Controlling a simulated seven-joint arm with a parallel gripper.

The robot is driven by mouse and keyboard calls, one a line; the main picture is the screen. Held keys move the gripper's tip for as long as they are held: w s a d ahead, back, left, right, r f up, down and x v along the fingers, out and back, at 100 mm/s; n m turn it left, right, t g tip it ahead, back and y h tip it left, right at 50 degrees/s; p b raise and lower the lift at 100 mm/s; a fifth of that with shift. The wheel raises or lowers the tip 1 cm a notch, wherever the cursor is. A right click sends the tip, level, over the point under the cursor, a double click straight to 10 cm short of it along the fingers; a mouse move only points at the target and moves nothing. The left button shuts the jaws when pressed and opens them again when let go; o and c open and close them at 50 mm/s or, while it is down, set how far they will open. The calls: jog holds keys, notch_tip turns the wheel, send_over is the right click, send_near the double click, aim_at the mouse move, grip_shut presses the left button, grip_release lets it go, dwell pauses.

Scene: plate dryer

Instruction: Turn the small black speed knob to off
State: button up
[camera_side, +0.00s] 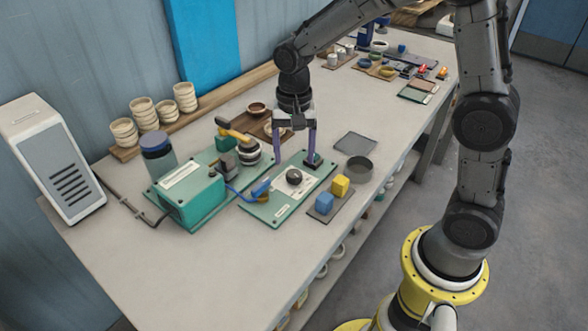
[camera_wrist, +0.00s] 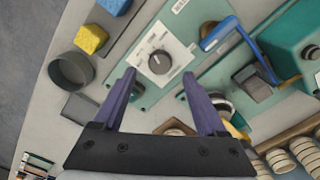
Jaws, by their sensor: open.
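A round black knob (camera_wrist: 160,62) sits on a white dial plate with printed marks in the wrist view. It also shows in the side view (camera_side: 294,177) on a green panel (camera_side: 265,210). The dial's lettering and the knob's exact setting are too small to read. My gripper (camera_wrist: 159,73) has two purple fingers spread apart with nothing between them. In the wrist view the fingertips appear on either side of the knob, slightly below it. In the side view my gripper (camera_side: 296,164) points down over the far part of the panel; I cannot tell its exact height or any contact.
A blue-handled lever (camera_side: 261,188) is left of the knob in the side view, beside a green machine (camera_side: 190,195). A yellow block (camera_side: 340,186), a blue block (camera_side: 324,203) and a grey round dish (camera_side: 359,169) lie to the right. The front left tabletop is clear.

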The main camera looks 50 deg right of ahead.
aim_at(294, 173)
jog(key=shift+f, duration=2.6)
grip_shut()
